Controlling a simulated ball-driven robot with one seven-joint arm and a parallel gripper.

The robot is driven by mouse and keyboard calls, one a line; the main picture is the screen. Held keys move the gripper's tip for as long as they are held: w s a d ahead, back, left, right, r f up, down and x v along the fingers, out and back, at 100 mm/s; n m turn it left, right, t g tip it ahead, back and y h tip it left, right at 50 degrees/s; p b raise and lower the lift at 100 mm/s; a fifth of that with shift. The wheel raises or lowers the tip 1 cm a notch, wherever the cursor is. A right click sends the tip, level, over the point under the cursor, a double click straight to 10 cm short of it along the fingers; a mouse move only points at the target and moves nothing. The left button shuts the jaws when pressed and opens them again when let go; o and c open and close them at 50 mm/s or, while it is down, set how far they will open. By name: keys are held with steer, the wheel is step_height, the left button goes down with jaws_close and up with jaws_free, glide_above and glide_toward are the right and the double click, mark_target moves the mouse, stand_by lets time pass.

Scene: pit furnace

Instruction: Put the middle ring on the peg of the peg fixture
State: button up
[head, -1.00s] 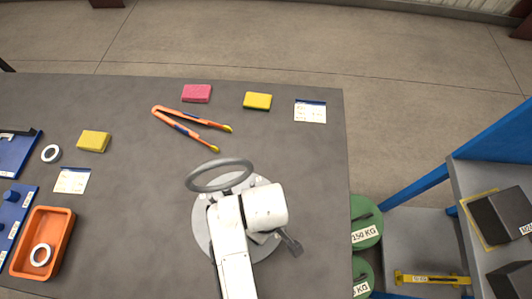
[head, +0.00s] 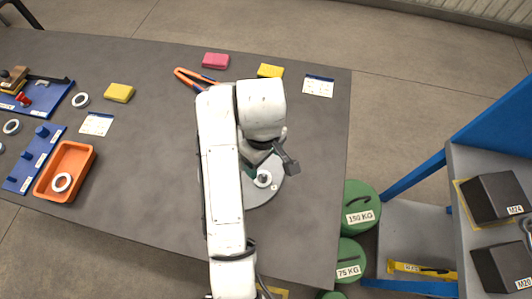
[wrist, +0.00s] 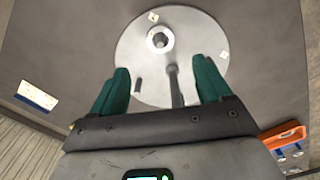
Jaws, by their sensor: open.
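Several pale rings lie at the left in the head view: one ring (head: 80,100) by the yellow block, one ring (head: 12,127) near the blue boards, one ring (head: 62,183) in the orange tray, and one cut by the left edge. I cannot tell which is the middle ring. A blue board with several blue pegs of different sizes (head: 25,172), probably the peg fixture, stands left of the tray. My gripper (wrist: 163,70) is open and empty over a round grey plate (wrist: 190,22), far right of the rings; my arm mostly hides it in the head view.
The orange tray (head: 88,158) and another blue board with tools (head: 55,95) are at the left. Orange tongs (head: 184,76), a pink block (head: 215,60) and yellow blocks (head: 119,92) lie farther back. Green weights (head: 360,198) stand beyond the table's right edge. The table (head: 145,185) is clear between tray and plate.

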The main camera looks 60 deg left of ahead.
steer(key=shift+r, duration=0.15)
steer(key=shift+w, duration=0.1)
steer(key=w+d+f+m, duration=0.3)
steer(key=d, duration=0.6)
steer(key=w+d+f+m, duration=0.2)
steer(key=w+d+m, duration=0.15)
steer(key=d, duration=0.65)
steer(key=w+d+f+m, duration=0.3)
steer(key=w+d, duration=0.1)
steer(key=d, duration=0.5)
steer(key=s+d+f+m, duration=0.1)
steer(key=s+d+m, duration=0.2)
steer(key=d, duration=0.5)
steer(key=s+d+f+m, duration=0.15)
steer(key=d+m, duration=0.25)
steer(key=d, duration=0.5)
steer(key=s+d+r+m+t, duration=0.1)
steer(key=s+d+r+m, duration=0.1)
steer(key=s+d+m, duration=0.4)
steer(key=s+d, duration=0.3)
steer(key=s, duration=0.2)
steer(key=shift+s+d+r+h, duration=0.2)
steer(key=shift+d+r+h, duration=0.05)
steer(key=shift+d+h, duration=0.05)
